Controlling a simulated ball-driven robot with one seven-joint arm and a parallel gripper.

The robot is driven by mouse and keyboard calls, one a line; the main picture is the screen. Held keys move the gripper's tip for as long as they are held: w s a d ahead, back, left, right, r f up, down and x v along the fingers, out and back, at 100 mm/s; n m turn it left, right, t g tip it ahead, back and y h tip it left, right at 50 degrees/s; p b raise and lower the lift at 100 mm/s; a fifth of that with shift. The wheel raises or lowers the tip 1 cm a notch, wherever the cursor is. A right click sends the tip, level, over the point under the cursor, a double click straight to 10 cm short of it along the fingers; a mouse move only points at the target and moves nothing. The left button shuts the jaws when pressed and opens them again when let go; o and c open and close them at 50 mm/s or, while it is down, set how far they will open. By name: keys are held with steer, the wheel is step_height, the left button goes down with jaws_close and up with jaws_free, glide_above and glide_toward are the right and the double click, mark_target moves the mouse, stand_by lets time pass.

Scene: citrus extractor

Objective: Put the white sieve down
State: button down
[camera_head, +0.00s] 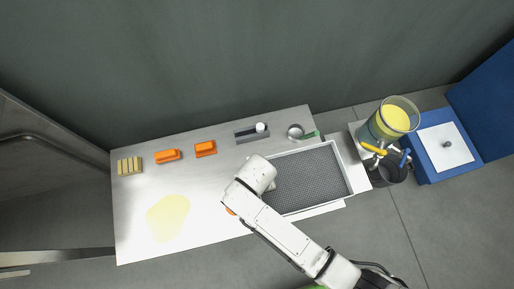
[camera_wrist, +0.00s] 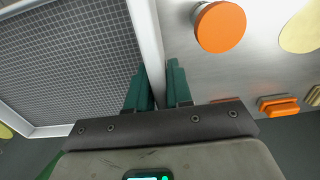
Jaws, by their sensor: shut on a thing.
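The white sieve (camera_head: 347,166) is a rectangular white frame around a grey mesh, at the right end of the metal table in the head view. Its white rim (camera_wrist: 148,45) runs between my fingers in the wrist view. My gripper (camera_wrist: 158,82) has dark green fingers, one on each side of this rim, and is shut on it. In the head view my arm covers the sieve's left front corner and the fingertips are hidden. I cannot tell whether the sieve touches the tabletop or hangs just above it.
An orange-topped round thing (camera_wrist: 220,27) stands close beside my fingers. The metal table (camera_head: 190,180) has a yellow puddle (camera_head: 168,217), two orange blocks (camera_head: 167,156) and a small pot (camera_head: 295,131). A juice vessel (camera_head: 392,121) stands beyond the right end.

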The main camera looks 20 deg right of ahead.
steer(key=shift+f, duration=0.6)
steer(key=c, duration=1)
jaws_free()
steer(key=shift+r, duration=0.1)
step_height(320, 180, up, 13)
steer(key=shift+r+p, duration=0.1)
steer(key=shift+p, duration=0.9)
steer(key=shift+t, duration=0.5)
steer(key=s+d+r, duration=0.1)
steer(key=s+d, duration=0.2)
steer(key=d, duration=0.4)
steer(key=s+d+r, duration=0.2)
steer(key=s+d, duration=0.1)
steer(key=d, duration=0.5)
steer(key=s+d+r, duration=0.1)
steer(key=s+d, duration=0.2)
steer(key=d, duration=0.4)
steer(key=shift+s+d+r, duration=0.15)
steer(key=shift+s+d, duration=0.05)
steer(key=shift+d, duration=0.15)
